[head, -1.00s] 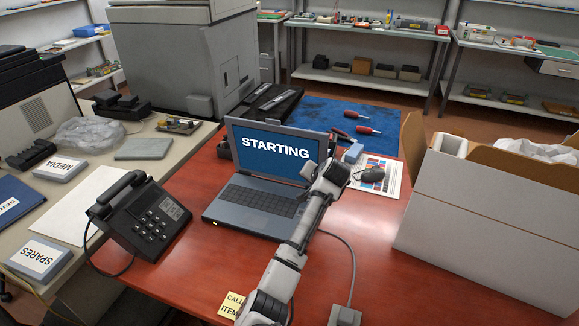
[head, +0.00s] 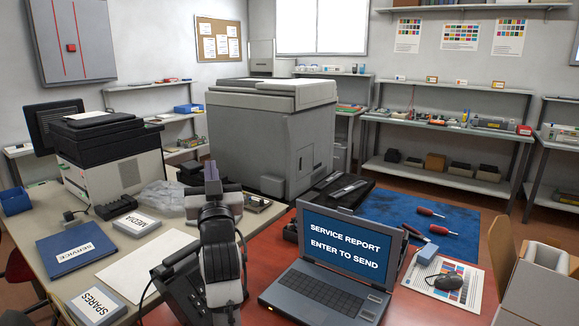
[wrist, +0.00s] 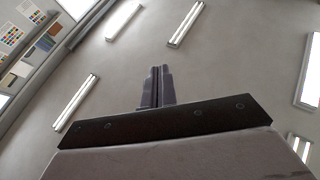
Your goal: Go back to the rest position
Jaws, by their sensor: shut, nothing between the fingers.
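My gripper (head: 211,172) is raised in front of the desks in the head view, its fingers pointing up. In the wrist view the two dark fingers (wrist: 157,86) are together with nothing between them, against the ceiling and its lights. The gripper touches nothing that I can see.
The open laptop (head: 343,247) on the red table reads "SERVICE REPORT ENTER TO SEND". Screwdrivers lie on a blue mat (head: 465,219). A cardboard box (head: 540,285) stands at right. A large grey printer (head: 262,135) is behind.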

